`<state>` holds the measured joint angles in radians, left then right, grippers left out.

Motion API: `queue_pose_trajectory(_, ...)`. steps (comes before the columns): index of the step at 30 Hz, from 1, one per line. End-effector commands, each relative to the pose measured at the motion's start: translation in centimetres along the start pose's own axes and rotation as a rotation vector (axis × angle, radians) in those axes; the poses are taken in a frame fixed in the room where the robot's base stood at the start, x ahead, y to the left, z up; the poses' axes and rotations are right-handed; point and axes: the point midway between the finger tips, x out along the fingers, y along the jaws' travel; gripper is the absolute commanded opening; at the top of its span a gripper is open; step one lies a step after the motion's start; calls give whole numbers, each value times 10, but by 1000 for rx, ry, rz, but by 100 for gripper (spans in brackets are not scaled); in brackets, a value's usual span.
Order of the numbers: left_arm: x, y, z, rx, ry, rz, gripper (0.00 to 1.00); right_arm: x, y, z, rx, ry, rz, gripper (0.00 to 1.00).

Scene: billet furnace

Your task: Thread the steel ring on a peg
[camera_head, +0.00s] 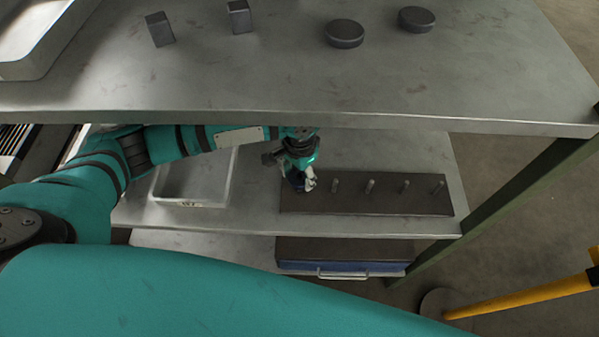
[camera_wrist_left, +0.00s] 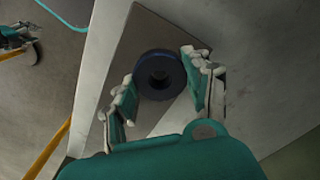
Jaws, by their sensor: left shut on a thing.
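My left gripper (camera_head: 306,183) is shut on the dark blue steel ring (camera_wrist_left: 143,76), which sits between the two fingers in the left wrist view. In the head view the gripper is over the left end of a dark peg board (camera_head: 385,204) on the lower shelf. Several short grey pegs, such as one peg (camera_head: 369,186), stand upright in a row to its right. The fingers mostly hide the ring there. I cannot tell whether a peg is inside the ring. A small teal and dark shape at the left wrist view's upper left edge may be my right gripper.
A shallow grey tray (camera_head: 232,178) lies left of the board. A blue drawer (camera_head: 345,267) with a handle is below. A yellow pole (camera_head: 520,296) is at the lower right.

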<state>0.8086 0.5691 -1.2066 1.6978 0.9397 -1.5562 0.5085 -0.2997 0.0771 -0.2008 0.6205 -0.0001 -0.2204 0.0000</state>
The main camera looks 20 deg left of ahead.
Motion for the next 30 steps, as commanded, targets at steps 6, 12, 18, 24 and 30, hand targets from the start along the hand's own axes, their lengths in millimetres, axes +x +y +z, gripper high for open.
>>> queue_pose_trajectory(6,-1,0,0,0,1,0,64,0,0,0,0,0,0,40)
queue_pose_trajectory(12,0,0,0,0,1,0,77,0,0,0,0,0,0,40)
queue_pose_trajectory(18,0,0,0,0,-1,0,77,0,6,2,-2,-2,7,40)
queue_pose_trajectory(24,0,0,0,0,-1,0,77,0,4,1,-1,-2,5,40)
queue_pose_trajectory(30,-9,0,0,0,1,-1,77,-4,3,1,-1,-1,4,40)
